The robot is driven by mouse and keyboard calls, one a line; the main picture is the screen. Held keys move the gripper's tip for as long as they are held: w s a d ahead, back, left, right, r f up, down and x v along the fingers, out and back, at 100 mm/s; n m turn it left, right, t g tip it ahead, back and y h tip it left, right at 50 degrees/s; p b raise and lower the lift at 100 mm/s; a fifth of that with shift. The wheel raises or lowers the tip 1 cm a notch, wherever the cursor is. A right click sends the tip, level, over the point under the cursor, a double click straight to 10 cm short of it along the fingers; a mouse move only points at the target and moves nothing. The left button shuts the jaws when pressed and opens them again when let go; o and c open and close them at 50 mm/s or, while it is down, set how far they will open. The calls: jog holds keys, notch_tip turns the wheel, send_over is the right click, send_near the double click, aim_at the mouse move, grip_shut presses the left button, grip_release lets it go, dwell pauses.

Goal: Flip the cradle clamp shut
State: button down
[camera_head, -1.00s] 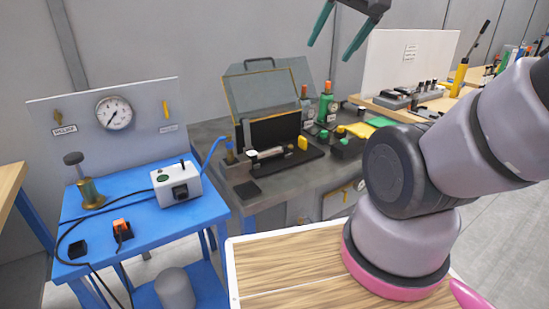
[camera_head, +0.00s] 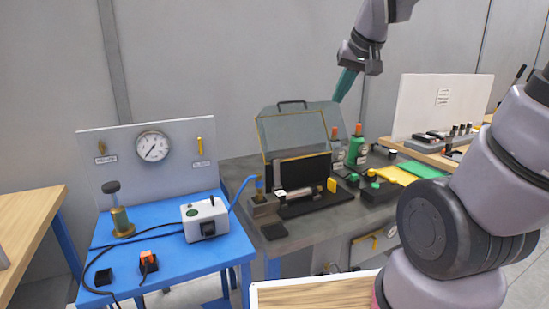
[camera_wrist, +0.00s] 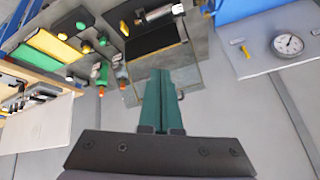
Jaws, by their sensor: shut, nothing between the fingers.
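A black cradle fixture (camera_head: 318,206) stands on the grey bench, with a pale cylinder (camera_head: 298,192) lying along it and a yellow tab (camera_head: 332,185) at its right end. The fixture also shows upside down near the top of the wrist view (camera_wrist: 150,28). The clamp is too small to tell apart, and its position is unclear. My gripper (camera_head: 338,100) is high above the bench, behind and above the fixture in the picture and apart from it. Its teal fingers (camera_wrist: 162,73) are together and empty.
A clear, yellow-edged hood (camera_head: 290,128) rises behind the fixture. Green bottles (camera_head: 356,152) and black blocks stand to its right. A blue table (camera_head: 165,262) with a gauge panel (camera_head: 185,150) is at left. A white board (camera_head: 440,105) stands at right.

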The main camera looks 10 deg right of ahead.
jog(key=w+a+f+n, duration=0.1)
jog(key=w+a+f, duration=0.15)
jog(key=w, duration=0.25)
jog(key=w+a+f+n, duration=0.2)
jog(key=w+f, duration=0.2)
jog(key=w, duration=0.2)
jog(key=n+y, duration=0.1)
jog(key=n, duration=0.2)
send_near(273, 153)
jog(key=s, duration=0.1)
jog(key=s+r, duration=0.1)
jog(key=s, duration=0.1)
jog(key=shift+s+a+r, duration=0.15)
jog(key=shift+s+a, duration=0.1)
jog(key=shift+a, duration=0.05)
jog(key=x, duration=1)
